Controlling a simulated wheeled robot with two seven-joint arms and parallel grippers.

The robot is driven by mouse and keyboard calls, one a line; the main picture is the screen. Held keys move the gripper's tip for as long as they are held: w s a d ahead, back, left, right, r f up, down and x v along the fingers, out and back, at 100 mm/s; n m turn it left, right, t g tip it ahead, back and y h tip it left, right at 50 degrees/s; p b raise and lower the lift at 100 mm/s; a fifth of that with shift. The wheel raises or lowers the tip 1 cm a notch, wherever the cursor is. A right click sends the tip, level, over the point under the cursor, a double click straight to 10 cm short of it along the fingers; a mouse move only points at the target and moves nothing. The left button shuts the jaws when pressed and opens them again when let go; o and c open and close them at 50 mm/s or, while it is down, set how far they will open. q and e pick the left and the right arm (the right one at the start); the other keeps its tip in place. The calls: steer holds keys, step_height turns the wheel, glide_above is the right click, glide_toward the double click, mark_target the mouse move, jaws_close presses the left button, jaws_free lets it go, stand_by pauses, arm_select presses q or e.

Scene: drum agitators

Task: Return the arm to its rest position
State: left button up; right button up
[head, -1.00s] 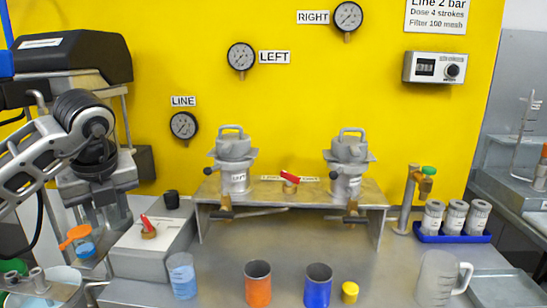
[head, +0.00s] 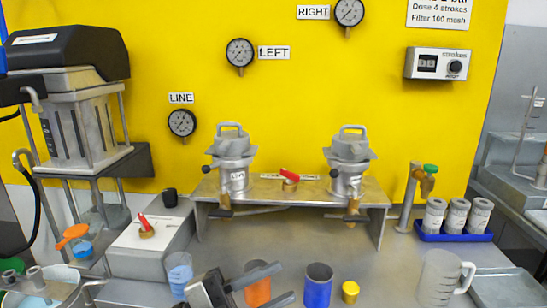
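My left gripper (head: 285,282) is low at the bottom edge of the head view, its two fingers pointing right and spread apart with nothing held. It covers part of the orange cup (head: 257,291), which shows behind and between the fingers. Whether it touches the cup I cannot tell. The rest of my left arm is out of the picture. My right gripper is not in view.
A blue cup (head: 318,288), a small yellow cup (head: 350,291), a clear beaker (head: 179,270) and a clear jug (head: 440,277) stand along the bench front. Behind is a metal stand (head: 270,192) with two lidded pots. A blue tray (head: 453,237) holds jars at right.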

arm_select(q)
steer(key=a+f+n+t+y, duration=1)
steer(key=f+n+y, duration=0.35)
steer(key=n, duration=0.55)
steer(key=s+a+f+n+g+y, duration=0.2)
steer(key=s+f+g, duration=0.1)
steer(key=s+f, duration=0.2)
steer(key=s+a+f+n+g+y, duration=0.1)
steer(key=s+f+n+g+y, duration=0.1)
steer(key=s+f, duration=0.4)
step_height(320, 180, down, 3)
steer(key=shift+a+f+g, duration=0.1)
steer(key=shift+a+g, duration=0.25)
steer(key=shift+g, duration=0.25)
steer(key=shift+s, duration=0.1)
